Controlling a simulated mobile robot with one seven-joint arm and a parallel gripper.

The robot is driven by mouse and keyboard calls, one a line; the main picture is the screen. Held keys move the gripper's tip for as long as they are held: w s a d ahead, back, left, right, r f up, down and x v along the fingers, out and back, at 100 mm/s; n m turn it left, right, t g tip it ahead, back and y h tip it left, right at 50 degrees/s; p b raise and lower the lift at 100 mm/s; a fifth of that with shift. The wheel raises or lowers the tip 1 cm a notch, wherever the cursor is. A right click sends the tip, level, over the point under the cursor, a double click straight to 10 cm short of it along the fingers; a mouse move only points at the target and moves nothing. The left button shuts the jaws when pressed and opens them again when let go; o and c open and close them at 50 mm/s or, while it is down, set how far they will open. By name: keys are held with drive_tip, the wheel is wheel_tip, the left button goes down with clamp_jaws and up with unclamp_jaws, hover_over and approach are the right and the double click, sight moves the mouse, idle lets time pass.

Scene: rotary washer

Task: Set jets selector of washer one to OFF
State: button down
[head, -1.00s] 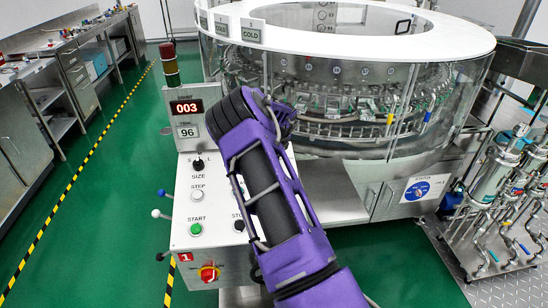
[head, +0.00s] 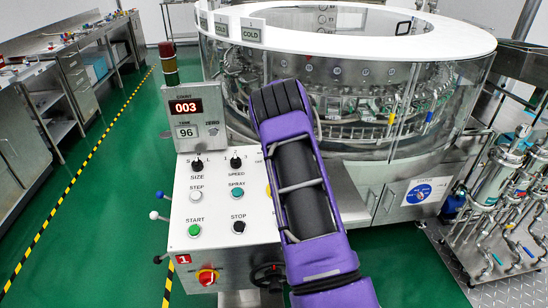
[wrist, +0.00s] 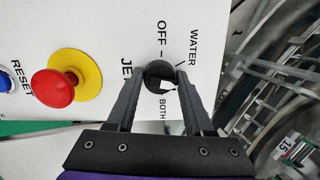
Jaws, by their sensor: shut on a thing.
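The jets selector is a small black knob (wrist: 157,70) on the white panel in the wrist view, with OFF, WATER and BOTH printed around it and a partly covered "JE..." label. My gripper (wrist: 163,76) is shut on this knob, one finger on each side. A pale patch shows on the knob, but I cannot tell its setting. In the head view, the control panel (head: 185,222) of washer one carries a red "1" label (head: 183,259). My arm hides the selector and my fingertips there.
A red emergency button (wrist: 58,86) on a yellow disc and a blue RESET button (wrist: 5,82) lie left of the selector. SIZE (head: 197,165) and SPEED (head: 236,163) knobs sit elsewhere on the panel. The glass-walled washer (head: 345,100) stands behind.

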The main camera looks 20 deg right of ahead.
drive_tip(key=n, duration=0.5)
drive_tip(key=shift+n+g+b, duration=0.3)
drive_tip(key=shift+g, duration=0.1)
drive_tip(key=n, duration=0.4)
drive_tip(key=shift+f+g, duration=0.1)
drive_tip(key=shift+g, duration=0.2)
drive_tip(key=n, duration=0.4)
drive_tip(key=shift+n, duration=0.4)
drive_tip(key=shift+n+g+h, duration=0.4)
drive_tip(key=shift+n+h, duration=0.1)
drive_tip(key=shift+n, duration=1.7)
drive_tip(key=shift+c, duration=1.6)
unclamp_jaws()
